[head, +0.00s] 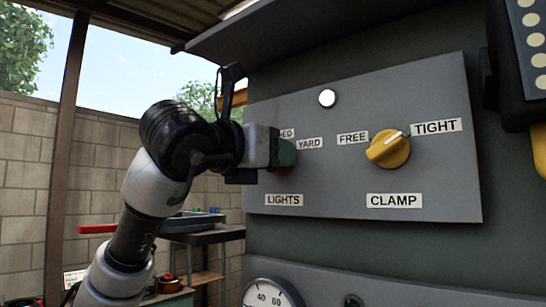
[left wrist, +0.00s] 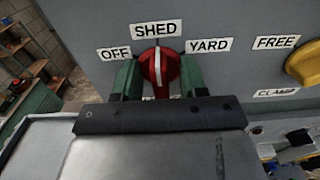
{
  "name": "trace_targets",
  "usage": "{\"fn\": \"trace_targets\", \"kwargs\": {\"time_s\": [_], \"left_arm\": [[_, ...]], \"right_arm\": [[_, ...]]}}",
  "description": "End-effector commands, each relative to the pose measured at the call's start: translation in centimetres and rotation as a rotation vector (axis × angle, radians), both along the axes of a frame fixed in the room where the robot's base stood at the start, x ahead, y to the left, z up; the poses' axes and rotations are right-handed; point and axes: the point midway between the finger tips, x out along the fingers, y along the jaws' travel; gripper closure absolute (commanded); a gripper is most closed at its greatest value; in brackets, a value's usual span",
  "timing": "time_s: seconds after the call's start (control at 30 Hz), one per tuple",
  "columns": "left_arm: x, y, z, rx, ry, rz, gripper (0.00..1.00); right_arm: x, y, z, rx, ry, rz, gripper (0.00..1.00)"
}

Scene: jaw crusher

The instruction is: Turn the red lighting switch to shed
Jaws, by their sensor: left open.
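The red lighting switch (left wrist: 160,70) is a round knob on the grey panel, with labels OFF (left wrist: 114,54), SHED (left wrist: 156,29) and YARD (left wrist: 209,45) around it. Its white pointer mark points up, roughly at SHED. My left gripper (left wrist: 160,84) is open, with one green-padded finger on each side of the knob. Whether the pads touch it I cannot tell. In the head view my left gripper (head: 279,153) hides most of the switch; a little red (head: 283,170) shows below the finger. My right gripper is not in view.
The yellow clamp knob (head: 388,149) sits to the right, between FREE and TIGHT. A white round lamp (head: 327,98) is above. A gauge (head: 272,293) is below the panel. A black and yellow box (head: 524,70) hangs at the right edge. A bench stands behind my left arm.

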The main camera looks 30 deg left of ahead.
Motion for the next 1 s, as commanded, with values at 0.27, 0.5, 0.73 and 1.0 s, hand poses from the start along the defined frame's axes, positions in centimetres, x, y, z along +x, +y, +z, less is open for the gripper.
{"fn": "trace_targets", "kwargs": {"time_s": [0.27, 0.5, 0.73, 1.0], "left_arm": [[-5.0, 0.4, -0.4, 0.000, -0.007, 0.000, 0.57], [-9.1, 0.7, -0.2, 0.001, -0.004, -0.001, 0.57], [-10.4, 0.8, -0.1, 0.001, 0.001, -0.001, 0.57], [-10.4, 0.8, -0.1, 0.001, 0.001, 0.000, 0.57]], "right_arm": [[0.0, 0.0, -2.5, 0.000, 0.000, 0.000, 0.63], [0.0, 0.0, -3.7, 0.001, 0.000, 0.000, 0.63], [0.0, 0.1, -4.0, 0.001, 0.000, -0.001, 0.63], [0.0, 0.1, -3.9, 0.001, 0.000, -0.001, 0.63]]}}
